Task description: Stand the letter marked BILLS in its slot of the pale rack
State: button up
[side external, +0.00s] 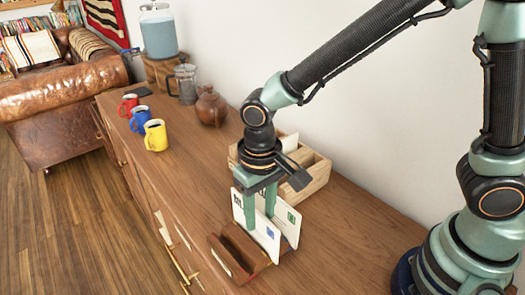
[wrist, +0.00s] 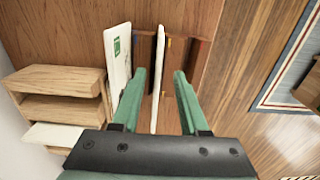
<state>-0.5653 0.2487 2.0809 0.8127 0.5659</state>
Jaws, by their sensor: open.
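My gripper (wrist: 159,82) is open and points down over the dark brown holder (side external: 229,262). Its fingers stand on both sides of an upright white letter (wrist: 159,72), with a gap on each side. In the side view this front letter has a blue stamp (side external: 270,233) and dark print partly hidden by a finger. A second letter with a green stamp (side external: 291,217) stands behind it; it is left of the fingers in the wrist view (wrist: 117,60). I cannot read which letter says BILLS. The pale rack (side external: 318,176) stands behind my gripper, partly hidden.
A white letter (side external: 290,142) sits in the pale rack. Red (side external: 128,105), blue (side external: 140,119) and yellow (side external: 156,135) mugs, a brown teapot (side external: 210,106) and a glass press (side external: 186,83) stand farther left. The wooden top between the mugs and the holder is clear.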

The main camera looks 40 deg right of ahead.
send_over(262, 249)
jog(key=shift+w+d+f, duration=0.1)
jog(key=shift+f, duration=1.45)
jog(key=shift+w+d+f, duration=0.1)
jog(key=shift+f, duration=1.45)
grip_shut()
